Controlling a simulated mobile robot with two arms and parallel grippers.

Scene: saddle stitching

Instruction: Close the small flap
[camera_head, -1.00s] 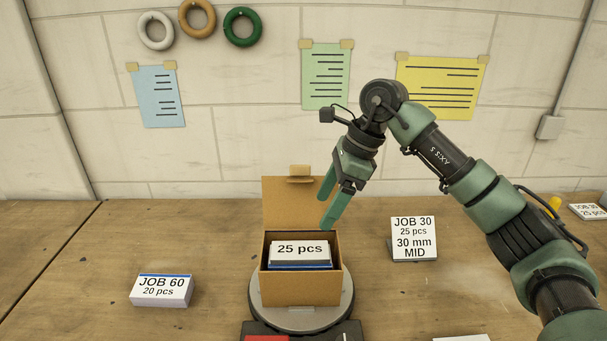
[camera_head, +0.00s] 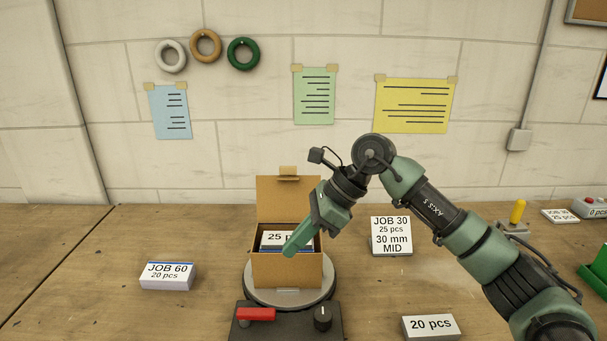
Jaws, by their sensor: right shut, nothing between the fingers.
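A brown cardboard box (camera_head: 286,272) stands open with its tall back panel (camera_head: 286,201) upright. A small tan tab (camera_head: 288,171) sits at the top of that panel. I cannot tell for sure which part is the small flap; part of the box's right rim is hidden by my gripper. A stack of cards (camera_head: 272,238) labelled "25 pcs" lies inside, partly covered. My right gripper (camera_head: 291,250) is shut and empty, its green fingers slanting down to the left over the box opening. I cannot tell if it touches the box. My left gripper is not in view.
The box stands on a round grey turntable (camera_head: 259,295) above a black base (camera_head: 287,326) with a red lever (camera_head: 256,314) and a knob (camera_head: 322,318). Card stacks stand left (camera_head: 167,276) and front right (camera_head: 431,327). A JOB 30 sign (camera_head: 391,236) stands right of the box.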

